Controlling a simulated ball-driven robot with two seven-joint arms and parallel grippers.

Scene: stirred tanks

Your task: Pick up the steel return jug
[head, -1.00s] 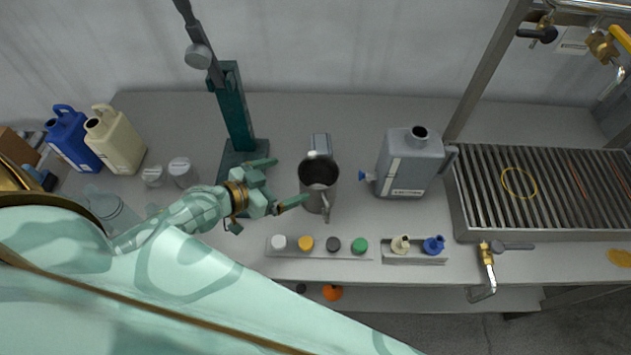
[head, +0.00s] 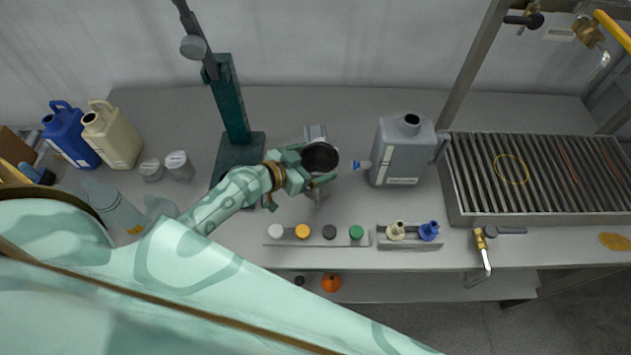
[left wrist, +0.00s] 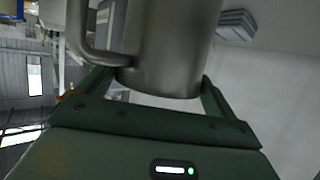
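The steel return jug (head: 320,157) stands on the bench in the head view, with its dark open mouth facing up. My left gripper (head: 312,166) is at the jug, with one finger on its far side and one on its near side. In the left wrist view the jug (left wrist: 172,45) fills the space between the two open fingers (left wrist: 158,92), its handle (left wrist: 85,35) on the left. I cannot tell whether the fingers touch the steel. The gripper hides part of the jug's body in the head view. My right gripper is not in view.
A grey canister (head: 403,150) stands close right of the jug. A green stand (head: 236,120) rises to the left. A strip of coloured caps (head: 317,243) lies in front. A slatted drain rack (head: 540,205) is at the right. Blue (head: 68,135) and cream (head: 112,137) jugs stand at the left.

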